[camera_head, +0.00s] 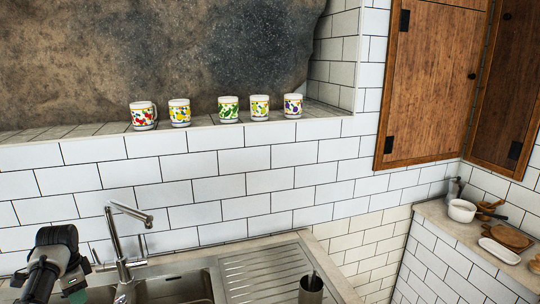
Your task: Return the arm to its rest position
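My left arm comes in at the lower left, with its dark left gripper (62,252) in front of the sink's left end, beside the tap. The fingers are not clear enough to tell open from shut, and I see nothing held in them.
A chrome tap (118,245) rises close to the right of my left gripper, behind a steel sink (182,286). Several patterned mugs line the ledge (90,130) above. A wooden cabinet (430,85) hangs at right.

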